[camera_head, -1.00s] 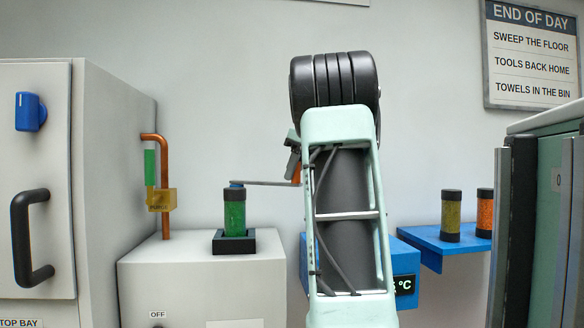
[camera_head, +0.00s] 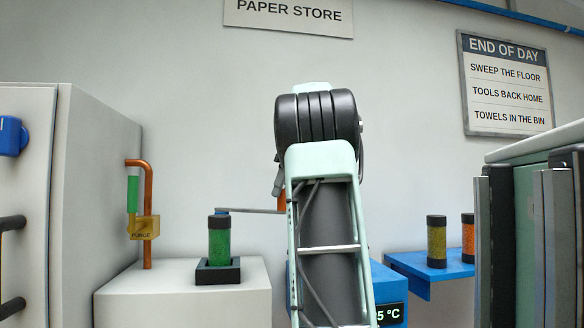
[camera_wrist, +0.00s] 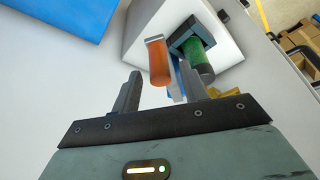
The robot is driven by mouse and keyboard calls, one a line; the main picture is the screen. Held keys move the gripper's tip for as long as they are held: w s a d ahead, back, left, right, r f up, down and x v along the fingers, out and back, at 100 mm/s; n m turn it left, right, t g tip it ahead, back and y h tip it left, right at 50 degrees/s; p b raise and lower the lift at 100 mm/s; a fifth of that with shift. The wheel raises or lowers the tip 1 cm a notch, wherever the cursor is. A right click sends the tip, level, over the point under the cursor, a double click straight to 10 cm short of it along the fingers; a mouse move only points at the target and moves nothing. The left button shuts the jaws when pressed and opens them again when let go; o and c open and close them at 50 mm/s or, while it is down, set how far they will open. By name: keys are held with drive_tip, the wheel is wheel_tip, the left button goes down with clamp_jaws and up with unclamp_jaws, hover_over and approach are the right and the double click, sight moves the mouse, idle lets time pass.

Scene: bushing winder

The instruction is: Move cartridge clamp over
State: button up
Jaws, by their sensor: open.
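The cartridge clamp (camera_head: 250,210) is a thin grey bar, running level from the top of a green cartridge (camera_head: 219,240) towards my arm in the head view. Its orange handle (camera_head: 282,201) is partly hidden by my arm there. In the wrist view the orange handle (camera_wrist: 158,65) stands just beyond and between my fingertips. The green cartridge (camera_wrist: 197,65) sits upright in a black holder (camera_head: 218,274) on a white box. My gripper (camera_wrist: 157,88) is open, one finger on each side of the handle's line; I cannot tell whether they touch it.
A blue shelf (camera_head: 411,277) at right holds two dark-capped cartridges, yellowish (camera_head: 437,242) and orange (camera_head: 468,238). A blue box with a temperature display (camera_head: 390,314) sits behind my arm. Cabinets flank both sides.

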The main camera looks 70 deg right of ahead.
drive_tip(key=p+v, duration=0.1)
drive_tip(key=v, duration=0.8)
idle(0.4)
